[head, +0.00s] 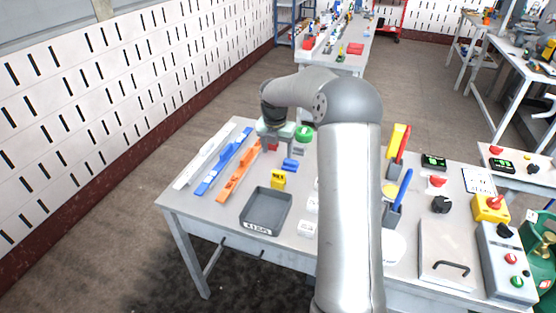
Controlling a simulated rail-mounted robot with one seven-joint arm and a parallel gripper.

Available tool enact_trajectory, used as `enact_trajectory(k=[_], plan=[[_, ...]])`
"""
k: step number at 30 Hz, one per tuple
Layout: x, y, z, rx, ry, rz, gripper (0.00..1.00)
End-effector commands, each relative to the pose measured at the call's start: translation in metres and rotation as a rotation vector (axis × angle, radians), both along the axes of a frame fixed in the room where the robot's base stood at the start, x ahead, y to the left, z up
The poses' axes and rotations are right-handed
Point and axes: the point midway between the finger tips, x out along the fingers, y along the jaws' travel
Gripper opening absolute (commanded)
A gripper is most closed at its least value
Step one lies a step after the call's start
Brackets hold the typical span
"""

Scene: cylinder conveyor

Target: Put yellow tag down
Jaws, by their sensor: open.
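My gripper (272,143) is at the back of the table, past the grey tray. It is open, with a small red piece (272,147) showing at or just below its fingers; I cannot tell whether they touch. A small yellow block-like piece with dark marks (278,180) stands on the table, in front of the gripper and behind the tray. A flat yellow upright piece (397,136) stands in a grey holder beside a red one, right of my arm. I cannot tell which yellow piece is the tag.
White, blue (225,160) and orange (240,172) rails lie on the left. A grey tray (287,207) stands near the front edge. Blue pieces (290,165) and a green round piece (303,132) are near the gripper. Switches and a control box (505,262) are on the right. My arm hides the middle.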

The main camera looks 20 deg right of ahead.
Motion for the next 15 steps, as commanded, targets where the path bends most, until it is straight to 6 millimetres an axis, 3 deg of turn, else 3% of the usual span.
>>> enact_trajectory(k=[6, 9, 11, 15], plan=[[-0.003, 0.003, 0.011, -0.001, 0.001, -0.008, 0.65], [-0.013, 0.017, 0.020, -0.002, -0.002, -0.085, 0.65], [-0.028, 0.033, 0.031, -0.002, -0.008, -0.186, 0.65], [-0.091, 0.081, 0.060, 0.009, -0.040, -0.583, 0.65]])
